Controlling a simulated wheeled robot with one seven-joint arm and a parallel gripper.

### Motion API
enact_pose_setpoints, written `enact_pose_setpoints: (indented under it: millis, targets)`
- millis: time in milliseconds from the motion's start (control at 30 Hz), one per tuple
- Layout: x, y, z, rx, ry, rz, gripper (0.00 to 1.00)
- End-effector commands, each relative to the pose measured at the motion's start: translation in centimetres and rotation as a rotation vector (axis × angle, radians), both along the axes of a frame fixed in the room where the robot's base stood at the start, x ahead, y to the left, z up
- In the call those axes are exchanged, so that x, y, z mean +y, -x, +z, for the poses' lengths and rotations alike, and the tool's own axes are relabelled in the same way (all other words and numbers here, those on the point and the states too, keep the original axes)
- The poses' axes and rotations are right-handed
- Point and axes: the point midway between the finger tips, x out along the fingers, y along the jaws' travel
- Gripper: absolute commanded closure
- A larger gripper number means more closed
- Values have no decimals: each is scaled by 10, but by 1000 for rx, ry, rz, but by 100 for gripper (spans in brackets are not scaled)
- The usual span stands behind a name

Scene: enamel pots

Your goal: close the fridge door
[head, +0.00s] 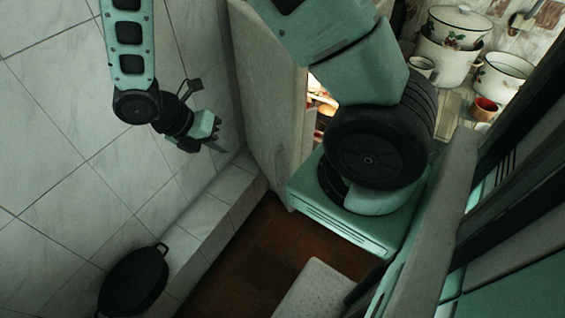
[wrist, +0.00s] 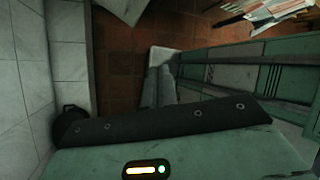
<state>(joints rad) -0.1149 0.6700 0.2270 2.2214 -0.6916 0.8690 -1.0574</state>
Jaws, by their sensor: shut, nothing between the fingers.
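The fridge door (head: 268,105) is a pale panel standing open in the upper middle of the head view. A narrow lit gap to its right shows the fridge's inside (head: 322,105) with some items, mostly hidden behind my arm. A small handle shows low on the door. My gripper (head: 222,147) is to the left of the door, between it and the tiled wall, and looks apart from it. Its fingers are shut and empty. In the wrist view the shut grey fingers (wrist: 159,86) point over the brown floor.
A white tiled wall (head: 55,120) and a tiled ledge (head: 205,215) run along the left. A black pan (head: 134,281) is at lower left; it also shows in the wrist view (wrist: 68,123). Enamel pots (head: 445,55) and a red cup (head: 484,108) stand at upper right.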

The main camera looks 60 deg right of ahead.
Motion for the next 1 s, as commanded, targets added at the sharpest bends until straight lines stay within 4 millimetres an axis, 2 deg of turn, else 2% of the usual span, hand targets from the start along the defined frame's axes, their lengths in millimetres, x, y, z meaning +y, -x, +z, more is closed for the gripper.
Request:
enact_pose_setpoints:
  millis: [33,100,200,300,467,667,1000]
  targets:
    - [-19,-5,-36,79,11,83,100]
    - [-43,-11,-67,181,20,212,100]
    - [-72,-16,-104,310,24,365,100]
    - [-92,-18,-128,402,24,471,100]
    - [-107,-19,-143,466,21,546,100]
    - [-121,-11,-156,471,20,547,100]
    - [-166,11,-203,469,20,544,100]
